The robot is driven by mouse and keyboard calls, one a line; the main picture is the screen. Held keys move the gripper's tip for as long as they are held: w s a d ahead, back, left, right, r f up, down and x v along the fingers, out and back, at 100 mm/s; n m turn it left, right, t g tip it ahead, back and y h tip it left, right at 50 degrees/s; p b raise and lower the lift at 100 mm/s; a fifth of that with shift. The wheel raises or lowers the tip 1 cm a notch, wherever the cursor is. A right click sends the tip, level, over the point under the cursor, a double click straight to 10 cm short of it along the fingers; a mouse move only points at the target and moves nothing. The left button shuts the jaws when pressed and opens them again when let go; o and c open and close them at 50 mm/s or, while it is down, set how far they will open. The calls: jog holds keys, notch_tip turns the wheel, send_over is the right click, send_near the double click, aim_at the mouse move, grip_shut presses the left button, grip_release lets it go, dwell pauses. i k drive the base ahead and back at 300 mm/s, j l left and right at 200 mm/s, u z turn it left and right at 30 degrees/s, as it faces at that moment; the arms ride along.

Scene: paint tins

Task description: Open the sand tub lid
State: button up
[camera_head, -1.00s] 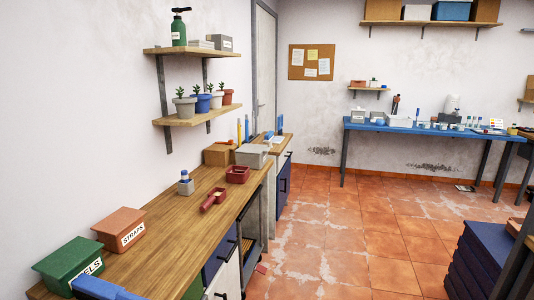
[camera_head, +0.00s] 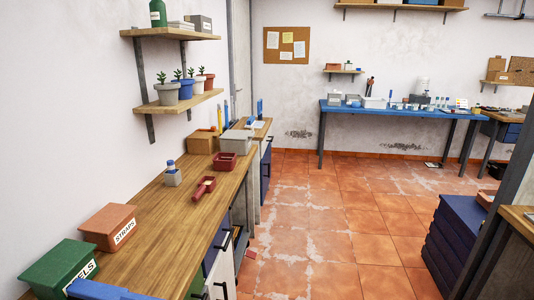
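I cannot make out a tub labelled as sand in this view. Two lidded tubs stand at the near left end of the wooden counter (camera_head: 165,225). One is a green tub (camera_head: 60,268) with a partly cut label ending in "ELS". The other is a terracotta tub (camera_head: 108,227) labelled "STRAPS". Both lids look shut. Small containers and tools stand on the blue table (camera_head: 400,109) by the far wall, too small to identify.
A red scoop-like tool (camera_head: 203,188), a red tray (camera_head: 225,161) and a grey box (camera_head: 236,141) lie along the counter. Dark blue drawers (camera_head: 460,245) stand at the right, near a grey post.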

aim_at(232, 135)
jog(key=i, duration=3.45)
